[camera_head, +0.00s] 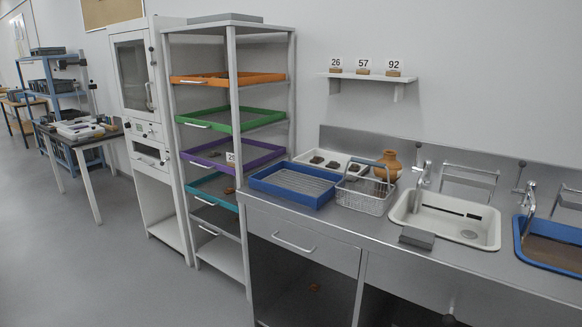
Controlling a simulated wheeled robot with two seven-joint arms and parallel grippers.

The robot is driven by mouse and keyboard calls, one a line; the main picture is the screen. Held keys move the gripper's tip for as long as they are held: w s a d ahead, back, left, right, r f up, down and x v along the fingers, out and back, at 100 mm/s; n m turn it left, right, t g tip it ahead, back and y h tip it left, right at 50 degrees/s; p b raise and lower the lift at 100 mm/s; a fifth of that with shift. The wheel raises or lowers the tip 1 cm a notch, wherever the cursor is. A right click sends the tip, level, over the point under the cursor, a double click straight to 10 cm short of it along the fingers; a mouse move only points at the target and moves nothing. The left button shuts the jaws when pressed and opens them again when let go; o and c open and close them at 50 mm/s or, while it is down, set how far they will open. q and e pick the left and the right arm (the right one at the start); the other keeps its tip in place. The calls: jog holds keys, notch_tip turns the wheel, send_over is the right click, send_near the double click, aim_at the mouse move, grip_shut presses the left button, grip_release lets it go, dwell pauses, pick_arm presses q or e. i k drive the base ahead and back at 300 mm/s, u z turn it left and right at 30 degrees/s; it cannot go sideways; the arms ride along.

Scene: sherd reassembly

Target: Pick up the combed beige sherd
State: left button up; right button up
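I cannot make out a combed beige sherd in the head view. Several dark grey-brown sherds (333,164) lie in a white tray (308,153) at the back of the steel counter. A small orange-brown piece (229,190) lies in the teal tray (203,186) on the shelf rack. Small dark items, too small to tell, lie in the purple tray (262,158). Neither of my grippers is in view.
The steel counter (395,222) carries a blue tray (268,190), a wire basket (362,197), an orange-brown jug (388,166), a grey block (417,238) and a white sink basin (473,230). A far table (86,142) stands left. The grey floor (85,255) at left is clear.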

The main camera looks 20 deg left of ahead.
aim_at(354, 167)
jog(key=u, duration=1.9)
jog(key=i, duration=2.05)
jog(key=z, duration=3.3)
